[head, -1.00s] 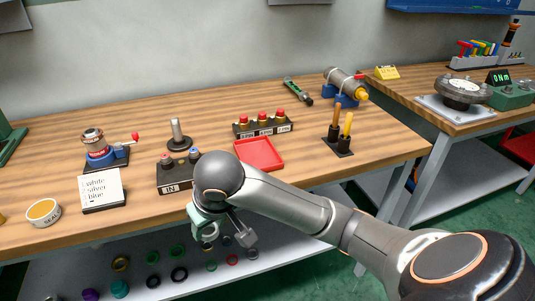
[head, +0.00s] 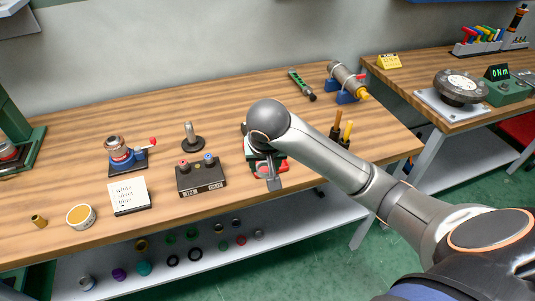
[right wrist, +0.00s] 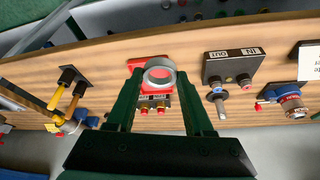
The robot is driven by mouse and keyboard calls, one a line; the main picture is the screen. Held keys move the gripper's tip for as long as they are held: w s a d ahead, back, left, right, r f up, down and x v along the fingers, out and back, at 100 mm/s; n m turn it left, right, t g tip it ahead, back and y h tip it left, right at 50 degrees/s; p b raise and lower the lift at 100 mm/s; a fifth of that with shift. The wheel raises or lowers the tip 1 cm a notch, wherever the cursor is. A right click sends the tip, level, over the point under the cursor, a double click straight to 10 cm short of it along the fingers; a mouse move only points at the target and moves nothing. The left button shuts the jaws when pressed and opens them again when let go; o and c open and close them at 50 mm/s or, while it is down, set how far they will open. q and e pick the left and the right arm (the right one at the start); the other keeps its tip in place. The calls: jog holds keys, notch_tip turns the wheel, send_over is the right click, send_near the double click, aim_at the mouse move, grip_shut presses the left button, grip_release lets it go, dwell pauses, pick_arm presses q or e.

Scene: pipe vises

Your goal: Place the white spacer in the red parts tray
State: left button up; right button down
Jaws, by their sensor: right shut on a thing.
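My right gripper (head: 268,180) is above the red parts tray (head: 261,171) near the table's front edge, and its arm hides much of the tray in the head view. In the right wrist view, the gripper (right wrist: 159,76) is shut on a pale grey-white ring, the white spacer (right wrist: 160,87), held between its fingertips. The red tray (right wrist: 136,64) shows behind the ring, which overlaps it in the picture. The height of the spacer over the tray cannot be told. My left gripper is not in view.
The black IN/OUT box (head: 203,180) stands left of the tray. A row of red-topped parts (right wrist: 152,105) is by the tray's far side. Upright yellow-handled tools (head: 346,132) stand to the right. A lower shelf (head: 300,215) holds several rings.

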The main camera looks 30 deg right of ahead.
jog(key=shift+w+d+f, duration=0.35)
jog(key=shift+w+f, duration=0.05)
jog(key=shift+w, duration=0.55)
jog(key=shift+w+d, duration=0.2)
jog(key=shift+w, duration=0.05)
jog(key=w+d+f, duration=0.4)
jog(key=f, duration=0.1)
jog(key=w+d+f, duration=0.2)
jog(key=w+f, duration=0.1)
jog(key=shift+d, duration=0.3)
jog(key=shift+w+d+f, duration=0.2)
jog(key=shift+w+f, duration=0.1)
jog(key=shift+f, duration=1.65)
jog(key=shift+f, duration=0.1)
